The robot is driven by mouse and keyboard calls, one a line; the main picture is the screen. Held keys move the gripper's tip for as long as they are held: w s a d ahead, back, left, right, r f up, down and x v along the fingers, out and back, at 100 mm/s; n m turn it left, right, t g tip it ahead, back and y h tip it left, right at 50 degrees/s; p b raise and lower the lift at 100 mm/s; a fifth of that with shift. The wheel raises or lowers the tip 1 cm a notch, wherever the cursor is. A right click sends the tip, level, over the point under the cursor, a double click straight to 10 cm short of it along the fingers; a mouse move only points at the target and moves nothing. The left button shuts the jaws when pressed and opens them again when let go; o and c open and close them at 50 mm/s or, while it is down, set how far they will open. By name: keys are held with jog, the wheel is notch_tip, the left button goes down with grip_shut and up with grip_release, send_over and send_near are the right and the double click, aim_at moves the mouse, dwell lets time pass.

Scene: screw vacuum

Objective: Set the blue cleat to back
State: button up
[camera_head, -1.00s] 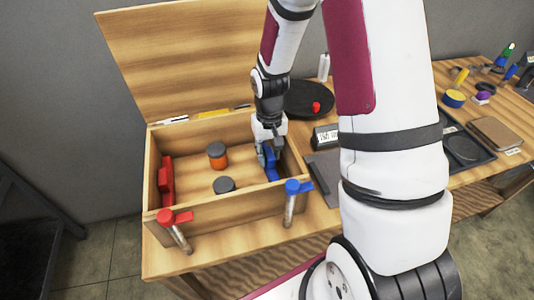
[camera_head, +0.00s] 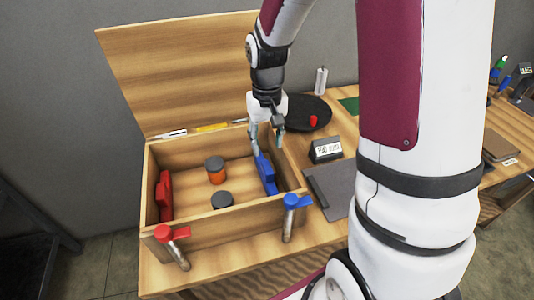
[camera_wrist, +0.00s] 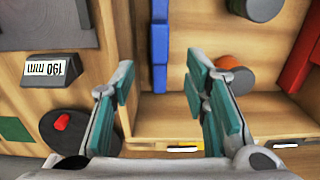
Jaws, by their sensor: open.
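The blue cleat (camera_head: 266,174) is a long blue piece along the inner right wall of the open wooden box (camera_head: 240,219). In the wrist view the blue cleat (camera_wrist: 160,50) lies on the box wall, above the gap between my fingers. My gripper (camera_head: 266,140) is open and empty at the cleat's back end, near the rear right of the box. I cannot tell whether a finger touches the cleat.
A red cleat (camera_head: 165,196) is on the box's left wall. An orange jar (camera_head: 215,171) and a grey-topped jar (camera_head: 222,200) stand inside. Red (camera_head: 172,234) and blue (camera_head: 297,201) handled latches are at the front. The lid (camera_head: 180,75) stands open behind.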

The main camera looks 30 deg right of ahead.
aim_at(267, 176)
jog(key=shift+r, duration=0.8)
